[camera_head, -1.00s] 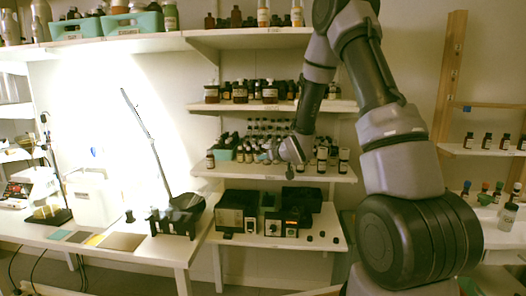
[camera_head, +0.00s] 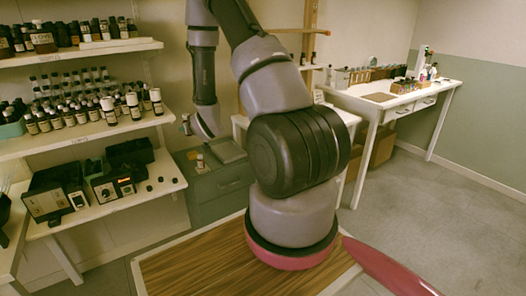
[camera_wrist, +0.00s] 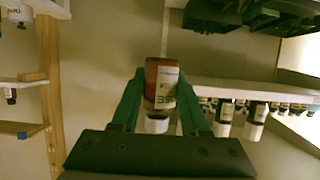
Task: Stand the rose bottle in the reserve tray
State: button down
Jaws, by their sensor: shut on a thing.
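My gripper (camera_wrist: 160,85) is shut on the rose bottle (camera_wrist: 163,90) in the wrist view, with green fingers on both sides. The bottle is reddish-brown with a white cap and a pale label, whose letters appear inverted. Its cap points to the bottom of the wrist picture. I cannot tell which tray is the reserve tray.
A grey drawer cabinet (camera_head: 222,187) carries a dark tray-like thing (camera_head: 226,150). A long white table (camera_head: 440,92) with bottles and a brown mat (camera_head: 380,97) stands at right. The floor (camera_head: 450,215) before it is clear.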

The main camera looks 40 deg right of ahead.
aim_at(228, 153)
jog(key=i+j+z, duration=0.15)
jog(key=z, duration=0.25)
jog(key=i+j+z, duration=0.2)
jog(key=z, duration=0.2)
jog(key=i+j+z, duration=0.2)
jog(key=z, duration=0.25)
jog(key=i+j, duration=0.1)
jog(key=j, duration=0.2)
jog(key=i+j, duration=0.15)
jog(key=j, duration=0.15)
jog(key=i+j, duration=0.1)
jog(key=j, duration=0.2)
